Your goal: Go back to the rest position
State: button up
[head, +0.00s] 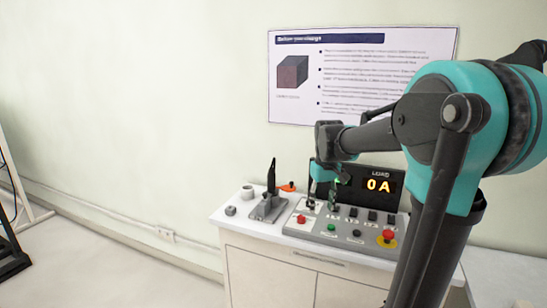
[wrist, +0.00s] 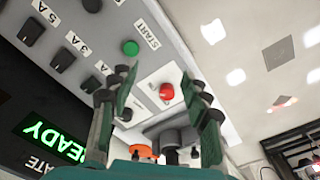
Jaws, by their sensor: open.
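My gripper (wrist: 160,95) is open in the wrist view, with its two fingers apart on either side of a red button (wrist: 167,92). No object shows between the fingers. In the head view my arm reaches from the right over the control panel (head: 318,236). There my gripper hangs above the panel's left part, partly hidden by its own links. A green START button (wrist: 130,47) and black knobs labelled in amperes, one of them here (wrist: 63,60), show in the wrist view. A green READY display (wrist: 55,141) is lit at the left.
In the head view a display (head: 379,185) reads 0 A behind the panel. A red emergency button (head: 387,237) sits at the panel's right. A grey fixture with a black lever (head: 269,205) stands left of the panel on the cabinet (head: 270,270). Open floor lies to the left.

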jog(key=s+d+f+m+t, duration=0.3)
jog(key=s+f, duration=1.4)
jog(key=s, duration=0.2)
jog(key=shift+s+d+m, duration=0.15)
jog(key=shift+m, duration=0.25)
